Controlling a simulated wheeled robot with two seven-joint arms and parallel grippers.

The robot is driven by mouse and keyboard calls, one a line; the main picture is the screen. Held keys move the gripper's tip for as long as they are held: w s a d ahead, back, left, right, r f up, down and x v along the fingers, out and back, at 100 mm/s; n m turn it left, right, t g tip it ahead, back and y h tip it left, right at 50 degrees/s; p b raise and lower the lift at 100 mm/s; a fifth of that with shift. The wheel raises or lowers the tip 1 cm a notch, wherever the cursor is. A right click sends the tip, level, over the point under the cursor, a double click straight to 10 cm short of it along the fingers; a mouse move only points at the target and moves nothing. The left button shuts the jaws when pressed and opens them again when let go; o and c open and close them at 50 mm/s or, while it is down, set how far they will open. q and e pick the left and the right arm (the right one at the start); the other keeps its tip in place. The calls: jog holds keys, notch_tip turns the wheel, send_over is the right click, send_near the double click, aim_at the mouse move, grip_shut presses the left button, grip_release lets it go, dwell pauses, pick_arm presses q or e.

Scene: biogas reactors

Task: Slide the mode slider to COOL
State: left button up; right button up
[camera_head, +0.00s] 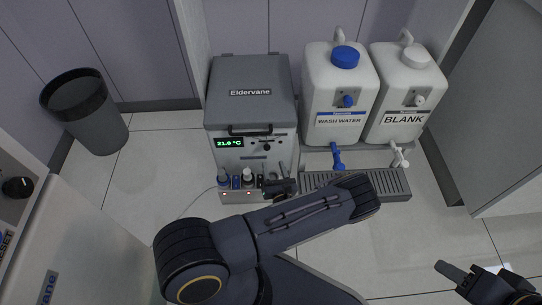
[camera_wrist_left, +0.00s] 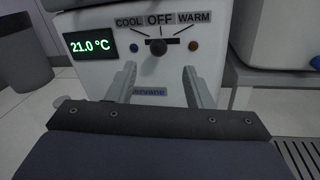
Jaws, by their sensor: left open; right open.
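The grey-topped Eldervane unit (camera_head: 250,104) stands against the back wall, its green display reading 21.0 °C. Its mode slider, a dark round knob (camera_wrist_left: 157,46), sits under OFF, between the COOL label (camera_wrist_left: 128,22) on the left and the WARM label (camera_wrist_left: 194,17) on the right. The knob also shows small in the head view (camera_head: 267,146). My left gripper (camera_wrist_left: 159,76) is open in front of the panel; its two fingers are spread below and to either side of the knob, holding nothing. My right gripper (camera_head: 474,268) is open at the lower right, away from the unit.
Small bottles (camera_head: 247,177) stand at the unit's front base. A wash water container (camera_head: 337,95) and a blank container (camera_head: 402,95) with taps stand to its right above a drip tray (camera_head: 390,183). A dark bin (camera_head: 85,110) stands left on open floor.

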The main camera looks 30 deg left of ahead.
aim_at(268, 150)
pick_arm(q)
jog(key=b+x, duration=0.2)
jog(key=x, duration=0.4)
jog(key=shift+a, duration=0.15)
jog(key=shift+w+a, duration=0.35)
jog(key=shift+w, duration=0.05)
grip_shut()
